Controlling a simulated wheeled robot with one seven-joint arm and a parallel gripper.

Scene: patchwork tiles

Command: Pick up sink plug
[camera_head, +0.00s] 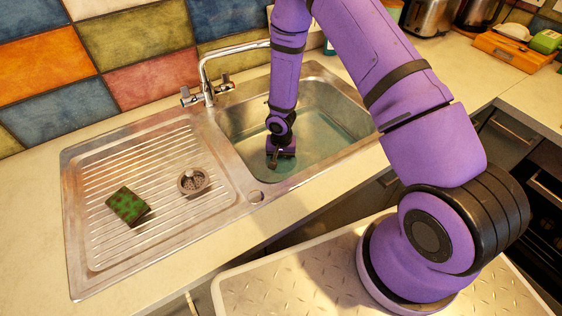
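A round, metallic, strainer-like piece (193,181) lies on the ribbed drainboard, left of the basin. It may be the sink plug, but I cannot tell for sure. My gripper (273,161) points down inside the sink basin (335,112), low near its front left part and to the right of the round piece, apart from it. The fingers are small and dark, and whether they are open, shut or holding something is unclear. The basin floor directly under the gripper is partly hidden, and the basin looks greenish, as if holding water.
A green and brown sponge (127,206) lies on the drainboard (100,255). A chrome tap (207,80) stands behind, its spout reaching over the basin. The basin walls surround my gripper. A wooden box (508,50) and metal appliances (430,14) stand at the back right.

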